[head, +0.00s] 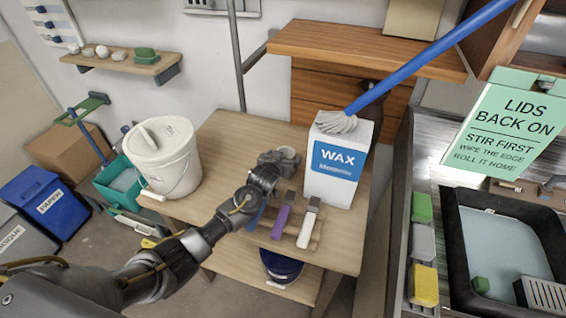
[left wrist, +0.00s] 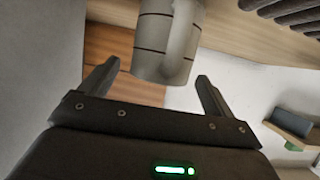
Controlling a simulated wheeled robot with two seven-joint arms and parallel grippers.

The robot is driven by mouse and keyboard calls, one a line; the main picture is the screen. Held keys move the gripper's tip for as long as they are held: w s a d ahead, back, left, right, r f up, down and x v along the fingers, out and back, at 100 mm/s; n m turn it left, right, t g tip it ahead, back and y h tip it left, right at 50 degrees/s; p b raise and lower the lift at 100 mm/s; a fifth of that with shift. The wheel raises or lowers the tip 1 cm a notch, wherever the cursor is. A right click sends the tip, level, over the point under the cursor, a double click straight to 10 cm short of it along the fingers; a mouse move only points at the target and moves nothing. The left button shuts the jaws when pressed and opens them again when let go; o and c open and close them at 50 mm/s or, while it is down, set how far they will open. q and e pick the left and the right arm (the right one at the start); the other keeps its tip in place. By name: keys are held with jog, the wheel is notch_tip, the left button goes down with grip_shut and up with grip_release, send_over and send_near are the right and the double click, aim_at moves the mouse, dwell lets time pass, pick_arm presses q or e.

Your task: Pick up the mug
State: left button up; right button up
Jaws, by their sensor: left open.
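The mug is a pale grey cup with thin dark bands, shown in the left wrist view (left wrist: 163,45) just ahead of and between the fingertips. In the head view the mug (head: 288,154) stands on the wooden table, partly hidden by my left gripper (head: 275,161). My left gripper is open, one finger toward each side of the mug, and it is not closed on it. Whether a finger touches the mug cannot be told. My right gripper is not in view.
A WAX box (head: 337,160) with a blue-handled brush (head: 430,57) stands close right of the mug. Several brushes (head: 282,221) lie in front. A sink basin (head: 504,246) is at right.

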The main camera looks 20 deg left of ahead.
pick_arm(q)
jog(key=shift+w+f, duration=0.15)
jog(key=shift+w, duration=0.1)
jog(key=c, duration=1.6)
